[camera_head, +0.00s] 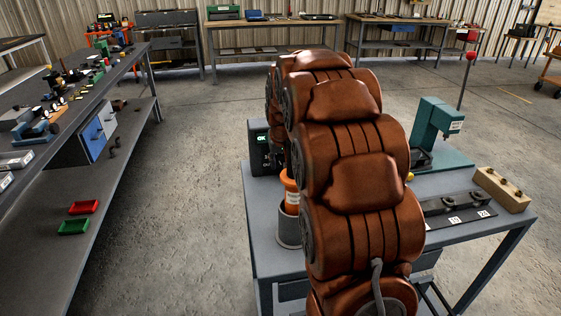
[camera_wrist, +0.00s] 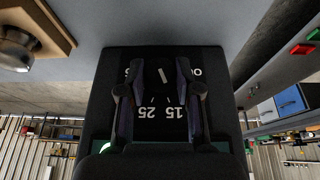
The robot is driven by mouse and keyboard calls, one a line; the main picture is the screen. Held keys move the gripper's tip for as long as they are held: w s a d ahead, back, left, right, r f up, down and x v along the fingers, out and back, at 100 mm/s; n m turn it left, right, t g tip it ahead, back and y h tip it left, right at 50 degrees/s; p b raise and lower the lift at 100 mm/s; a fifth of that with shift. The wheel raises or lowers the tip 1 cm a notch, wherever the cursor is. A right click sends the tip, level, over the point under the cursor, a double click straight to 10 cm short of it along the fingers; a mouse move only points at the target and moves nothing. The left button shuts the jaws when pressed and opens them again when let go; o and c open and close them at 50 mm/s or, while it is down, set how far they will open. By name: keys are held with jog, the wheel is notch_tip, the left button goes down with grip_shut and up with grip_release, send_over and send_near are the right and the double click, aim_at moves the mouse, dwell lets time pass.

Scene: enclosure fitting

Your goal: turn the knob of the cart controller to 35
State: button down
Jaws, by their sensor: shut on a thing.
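The cart controller (camera_head: 260,158) is a dark box at the back left of the grey cart, partly hidden by my arm; a green "OK" shows on it. In the wrist view its dark face (camera_wrist: 160,60) fills the middle, upside down. The numbers 15 and 25 are readable, and others are partly covered by the fingers. A dark knob with a white pointer mark (camera_wrist: 163,75) sits between my fingers. My gripper (camera_wrist: 158,82) is shut on the knob, one finger on each side. In the head view my arm hides the gripper.
The cart top (camera_head: 268,215) also holds an orange item (camera_head: 290,188) in a grey cup (camera_head: 288,230), close beside my arm. A green press (camera_head: 436,128), a black strip (camera_head: 445,205) and a wooden block (camera_head: 502,188) stand at right. A cluttered workbench (camera_head: 95,108) is at left, with open floor between.

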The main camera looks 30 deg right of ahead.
jog(key=y+b, duration=0.1)
jog(key=t+y+b, duration=0.1)
jog(key=y, duration=0.1)
jog(key=shift+d+f+m, duration=0.1)
jog(key=shift+d+m, duration=0.15)
jog(key=shift+m, duration=0.05)
jog(key=t+y+b, duration=0.1)
jog(key=m+t+y+b, duration=0.1)
jog(key=y+b, duration=0.1)
jog(key=shift+s+d+f, duration=0.15)
jog(key=shift+d+f, duration=0.05)
jog(key=t+y+b, duration=0.1)
jog(key=y+b, duration=0.1)
jog(key=y, duration=0.1)
jog(key=shift+d+f+m+t, duration=0.2)
jog(key=shift+m+t, duration=0.1)
jog(key=shift+t, duration=0.1)
jog(key=shift+s+m+t+y+b, duration=0.1)
jog(key=shift+m+t+y+b, duration=0.3)
jog(key=shift+t+y+b, duration=0.65)
jog(key=shift+y, duration=0.35)
jog(key=c, duration=0.8)
grip_release()
